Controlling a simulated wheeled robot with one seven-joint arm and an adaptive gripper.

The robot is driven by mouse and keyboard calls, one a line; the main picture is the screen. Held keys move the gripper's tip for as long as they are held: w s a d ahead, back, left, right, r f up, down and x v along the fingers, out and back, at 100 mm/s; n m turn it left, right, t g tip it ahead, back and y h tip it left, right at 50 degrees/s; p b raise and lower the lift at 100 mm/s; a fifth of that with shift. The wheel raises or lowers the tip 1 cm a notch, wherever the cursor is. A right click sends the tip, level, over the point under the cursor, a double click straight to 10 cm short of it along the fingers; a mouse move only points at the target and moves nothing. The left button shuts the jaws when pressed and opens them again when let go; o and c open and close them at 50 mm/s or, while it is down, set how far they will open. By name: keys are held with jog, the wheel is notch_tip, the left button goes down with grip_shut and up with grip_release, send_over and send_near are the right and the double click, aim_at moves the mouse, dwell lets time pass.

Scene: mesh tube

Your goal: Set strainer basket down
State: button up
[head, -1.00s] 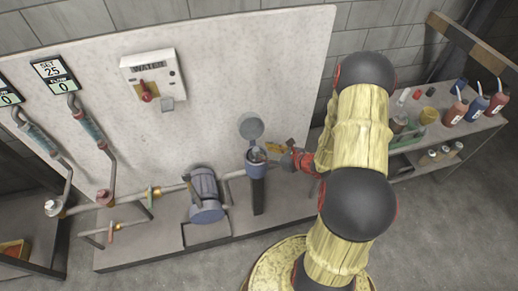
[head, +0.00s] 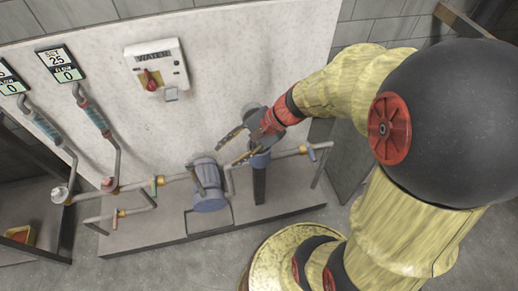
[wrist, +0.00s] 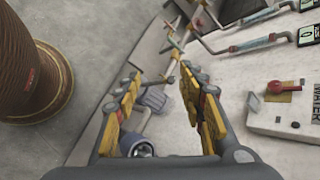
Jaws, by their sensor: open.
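My gripper (head: 238,147) is open just above and left of the strainer housing, its fingers pointing left. In the wrist view its two yellow-padded fingers (wrist: 160,78) stand wide apart with nothing between their tips. The strainer housing (head: 259,162) is a blue-grey cup on a dark lower body, set in the pipe line. Its round mouth (wrist: 143,150) shows at the bottom of the wrist view, below the gripper, with something bright and dark inside. I cannot tell whether that is the strainer basket. My gripper partly hides the housing's top and raised lid.
A blue-grey pump (head: 208,187) stands left of the housing. The WATER switch box (head: 155,66) with a red handle is on the pale panel behind. Pipes with valves and flow meters (head: 95,118) run at left. The grey floor in front is clear.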

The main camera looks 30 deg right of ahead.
jog(key=s+d+r+n+t+h, duration=0.1)
jog(key=s+d+r+n+h, duration=0.1)
jog(key=s+r+n+h, duration=0.5)
jog(key=s+r+n, duration=0.4)
jog(key=r+n, duration=0.2)
jog(key=shift+s+t, duration=0.2)
jog(key=shift+t, duration=0.2)
jog(key=shift+r, duration=0.1)
